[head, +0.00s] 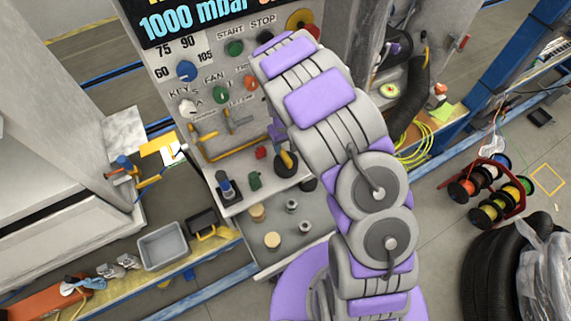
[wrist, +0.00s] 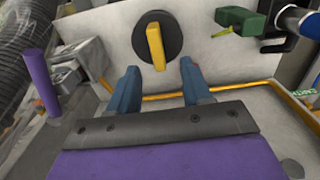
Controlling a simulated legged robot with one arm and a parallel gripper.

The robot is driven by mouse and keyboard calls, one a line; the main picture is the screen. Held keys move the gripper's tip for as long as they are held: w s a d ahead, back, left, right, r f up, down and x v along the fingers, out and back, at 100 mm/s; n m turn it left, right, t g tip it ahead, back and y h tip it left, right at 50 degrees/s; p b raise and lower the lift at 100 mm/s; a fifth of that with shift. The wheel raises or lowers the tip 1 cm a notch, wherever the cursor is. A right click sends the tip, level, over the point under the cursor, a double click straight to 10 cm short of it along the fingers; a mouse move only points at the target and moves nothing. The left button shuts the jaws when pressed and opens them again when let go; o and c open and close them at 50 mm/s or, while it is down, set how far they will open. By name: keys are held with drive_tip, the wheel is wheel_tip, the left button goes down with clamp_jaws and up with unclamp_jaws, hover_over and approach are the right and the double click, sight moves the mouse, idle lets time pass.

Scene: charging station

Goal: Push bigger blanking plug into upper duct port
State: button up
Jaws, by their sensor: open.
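My gripper (wrist: 160,80) is open and empty in the wrist view, its two blue fingers apart. Beyond them is a black round dial with a yellow handle (wrist: 157,43), which also shows in the head view (head: 287,163); it does not touch the fingers. In the head view two beige cylinders, (head: 257,211) and (head: 272,240), stand on the shelf below the panel. They may be the blanking plugs; I cannot tell which is bigger. Dark round openings (head: 398,45) right of the panel may be duct ports, partly hidden by my arm. In the head view my arm hides most of the gripper.
Two small grey metal pieces (head: 291,205) stand beside the beige cylinders. The control panel (head: 180,60) has knobs and yellow pipes. A black corrugated hose (head: 410,100) hangs at right. A green tool-like part (wrist: 242,20) juts in at the wrist view's upper right.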

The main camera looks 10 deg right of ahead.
sight(285, 155)
drive_tip(key=f, duration=0.3)
drive_tip(key=f+b, duration=0.1)
drive_tip(key=f, duration=0.4)
drive_tip(key=shift+w+d+f+b, duration=0.15)
drive_tip(key=shift+w+f+b, duration=0.1)
drive_tip(key=shift+f+b, duration=0.1)
clamp_jaws()
idle(0.4)
